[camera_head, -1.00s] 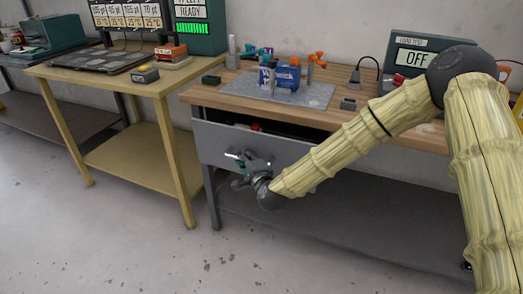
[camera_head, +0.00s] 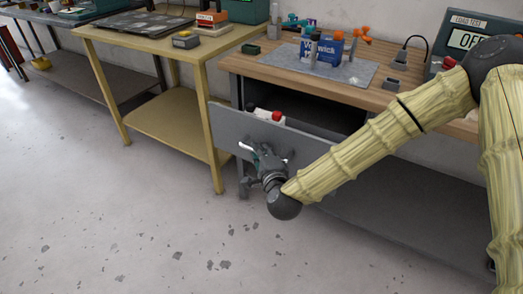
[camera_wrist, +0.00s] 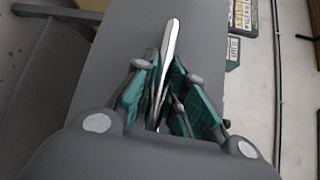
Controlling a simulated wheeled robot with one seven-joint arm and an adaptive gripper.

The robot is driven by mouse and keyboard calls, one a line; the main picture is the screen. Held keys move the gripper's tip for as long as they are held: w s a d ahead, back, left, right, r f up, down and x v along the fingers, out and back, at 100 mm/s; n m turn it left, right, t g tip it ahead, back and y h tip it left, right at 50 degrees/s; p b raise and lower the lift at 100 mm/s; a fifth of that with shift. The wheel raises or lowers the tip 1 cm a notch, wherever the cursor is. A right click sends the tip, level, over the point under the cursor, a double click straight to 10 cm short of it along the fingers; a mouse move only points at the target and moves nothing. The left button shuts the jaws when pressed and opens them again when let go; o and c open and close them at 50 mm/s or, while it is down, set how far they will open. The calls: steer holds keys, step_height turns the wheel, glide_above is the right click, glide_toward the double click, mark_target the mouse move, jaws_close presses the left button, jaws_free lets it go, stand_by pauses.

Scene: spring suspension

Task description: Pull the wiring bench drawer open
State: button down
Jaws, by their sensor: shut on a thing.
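The wiring bench (camera_head: 290,72) has a wooden top and a grey drawer (camera_head: 231,125) under it. The drawer front stands out from the bench, and the dark inside shows behind it with a few red- and white-topped items (camera_head: 265,115). My gripper (camera_head: 255,155) is at the drawer front, shut on its bright metal handle (camera_head: 246,147). In the wrist view the teal finger pads (camera_wrist: 165,105) close on both sides of the handle (camera_wrist: 171,45), with the grey drawer front behind. The fingers hide part of the handle.
A yellow table (camera_head: 140,60) stands to the left, its near leg close to the drawer's left end. A blue box (camera_head: 321,50) and small tools sit on a grey mat (camera_head: 345,72) on the bench. The floor in front (camera_head: 150,240) is clear.

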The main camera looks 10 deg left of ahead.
steer(key=c, duration=1.7)
jaws_free()
steer(key=v, duration=1.2)
steer(key=shift+f, duration=0.15)
